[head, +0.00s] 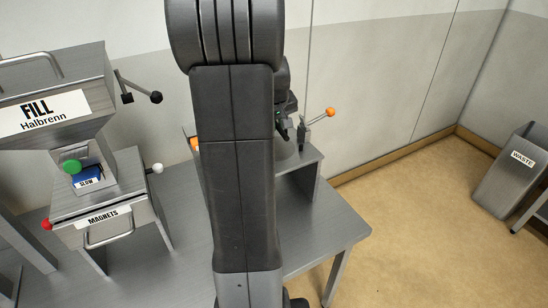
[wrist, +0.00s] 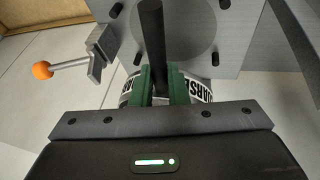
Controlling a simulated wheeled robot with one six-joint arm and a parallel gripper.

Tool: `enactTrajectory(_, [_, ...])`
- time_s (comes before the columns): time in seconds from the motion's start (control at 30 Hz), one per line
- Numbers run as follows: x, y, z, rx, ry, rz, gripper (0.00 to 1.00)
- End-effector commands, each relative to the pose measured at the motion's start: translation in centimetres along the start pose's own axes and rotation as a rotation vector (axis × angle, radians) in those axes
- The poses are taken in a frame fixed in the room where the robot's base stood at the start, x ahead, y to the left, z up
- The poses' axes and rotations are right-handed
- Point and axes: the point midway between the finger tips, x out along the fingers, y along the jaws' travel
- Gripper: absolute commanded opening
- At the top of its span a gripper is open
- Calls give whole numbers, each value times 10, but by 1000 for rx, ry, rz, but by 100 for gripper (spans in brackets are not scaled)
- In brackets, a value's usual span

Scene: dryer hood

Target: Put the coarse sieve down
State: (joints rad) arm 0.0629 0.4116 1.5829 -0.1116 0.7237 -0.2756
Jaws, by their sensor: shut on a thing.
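My gripper (wrist: 160,88) is shut on the coarse sieve (wrist: 198,86), with its green-edged fingers at either side of a dark bar (wrist: 152,45). White labels with part of the word COARSE show on both sides of the fingers. Most of the sieve is hidden by my gripper. Beyond it in the wrist view lies a grey plate (wrist: 228,60) with a round outline and several short black pegs. I cannot tell whether the sieve touches the plate. In the head view my arm hides the sieve, and only a dark part of my wrist shows above the small grey stand (head: 312,160).
A clamp lever with an orange knob (wrist: 42,70) sits at the plate's left edge; its knob also shows in the head view (head: 331,112). A FILL hopper (head: 50,85) and a MAGNETS drawer (head: 105,218) stand left. A WASTE bin (head: 515,170) stands right, across clear floor.

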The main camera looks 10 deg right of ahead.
Motion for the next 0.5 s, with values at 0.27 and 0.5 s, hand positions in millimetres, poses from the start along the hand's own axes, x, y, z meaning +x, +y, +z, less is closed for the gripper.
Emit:
enactTrajectory(0.27, [-28, 18, 36, -40, 20, -21, 0])
enactTrajectory(0.5, [-51, 20, 56, -78, 33, -42, 0])
